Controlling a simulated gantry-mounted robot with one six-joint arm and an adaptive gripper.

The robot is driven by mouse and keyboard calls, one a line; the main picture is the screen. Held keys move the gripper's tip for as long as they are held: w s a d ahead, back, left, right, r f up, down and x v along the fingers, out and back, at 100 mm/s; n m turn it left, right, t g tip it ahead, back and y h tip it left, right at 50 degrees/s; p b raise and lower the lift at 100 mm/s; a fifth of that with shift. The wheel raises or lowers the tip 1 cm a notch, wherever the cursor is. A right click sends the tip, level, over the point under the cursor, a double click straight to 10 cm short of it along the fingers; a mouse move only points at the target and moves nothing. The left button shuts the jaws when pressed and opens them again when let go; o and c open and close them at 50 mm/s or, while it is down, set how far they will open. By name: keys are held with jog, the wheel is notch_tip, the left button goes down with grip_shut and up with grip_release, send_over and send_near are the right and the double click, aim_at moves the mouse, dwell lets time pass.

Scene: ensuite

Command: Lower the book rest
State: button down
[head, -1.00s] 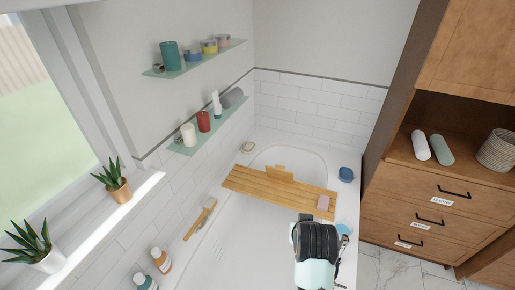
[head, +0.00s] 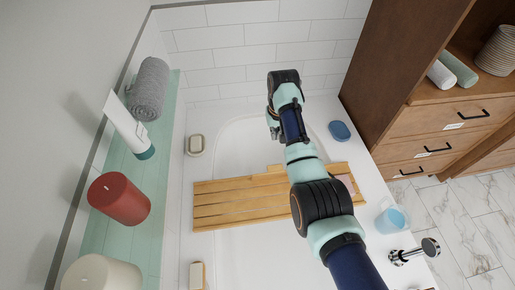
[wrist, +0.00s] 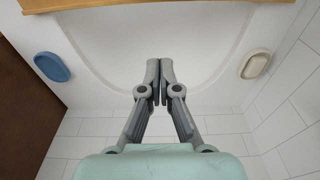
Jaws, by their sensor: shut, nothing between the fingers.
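The wooden slatted bath tray (head: 235,205) lies across the white tub, and its edge (wrist: 150,5) shows at the top of the wrist view. The book rest (head: 275,168) shows only as a small wooden piece at the tray's far edge, partly hidden by my arm. I cannot tell its angle now. My gripper (head: 272,134) is beyond the tray's far edge, over the tub's far end. In the wrist view my gripper (wrist: 160,70) is shut and empty, its fingers side by side, pointing toward the tray and apart from it.
A pink item (head: 346,184) lies on the tray's right end. A blue dish (head: 340,131) and a soap dish (head: 196,144) sit on the tub rim. A blue cup (head: 391,220) stands near the tap. A glass shelf (head: 120,215) with candles, a tube and a rolled towel runs along the left wall.

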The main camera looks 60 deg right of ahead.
aim_at(273, 172)
notch_tip(273, 172, down, 11)
jog(key=s+a+b, duration=0.2)
jog(key=b, duration=0.1)
dwell(0.5)
jog(key=shift+a, duration=0.1)
